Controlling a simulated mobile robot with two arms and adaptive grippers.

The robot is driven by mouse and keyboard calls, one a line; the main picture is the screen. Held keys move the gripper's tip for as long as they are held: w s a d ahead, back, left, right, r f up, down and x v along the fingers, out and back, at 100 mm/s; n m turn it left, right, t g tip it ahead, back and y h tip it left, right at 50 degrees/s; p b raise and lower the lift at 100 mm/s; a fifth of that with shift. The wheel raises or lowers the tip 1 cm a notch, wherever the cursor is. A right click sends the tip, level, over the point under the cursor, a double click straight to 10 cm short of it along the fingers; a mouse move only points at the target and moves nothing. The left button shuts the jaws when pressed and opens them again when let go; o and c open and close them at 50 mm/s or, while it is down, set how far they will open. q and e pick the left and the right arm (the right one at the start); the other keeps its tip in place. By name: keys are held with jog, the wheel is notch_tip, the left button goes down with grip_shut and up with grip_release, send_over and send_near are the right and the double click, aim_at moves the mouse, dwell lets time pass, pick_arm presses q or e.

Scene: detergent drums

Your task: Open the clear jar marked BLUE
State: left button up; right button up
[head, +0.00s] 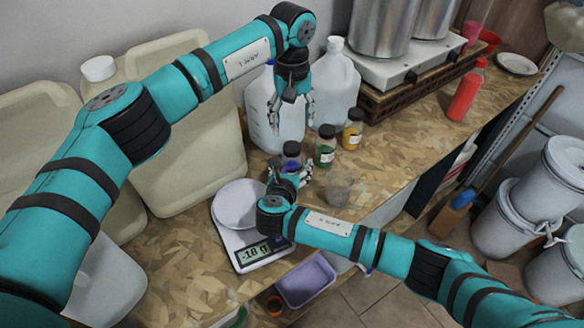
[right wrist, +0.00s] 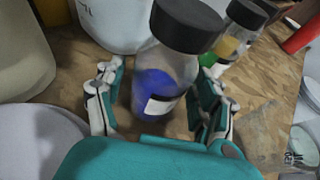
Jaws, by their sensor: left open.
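The clear jar with blue contents and a black lid (head: 291,150) stands upright on the bench. In the right wrist view the jar (right wrist: 158,85) shows a white label whose text I cannot read. My right gripper (right wrist: 157,108) has its fingers on either side of the jar body, with a visible gap on the left. In the head view the right gripper (head: 288,178) is low at the jar's near side. My left gripper (head: 293,115) is open and empty, pointing down above the jar lid. The lid is on the jar.
A green-content jar (head: 325,151) and a yellow-content jar (head: 352,130) stand close to the right. A clear beaker (head: 339,188) is at the near right. A scale (head: 237,212) is at the left, and a large white jug (head: 262,110) stands behind.

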aim_at(292, 147)
grip_shut()
pick_arm(q)
jog(key=m, duration=0.4)
jog(key=shift+f, duration=0.35)
notch_tip(292, 147, down, 7)
jog(key=shift+f, duration=0.15)
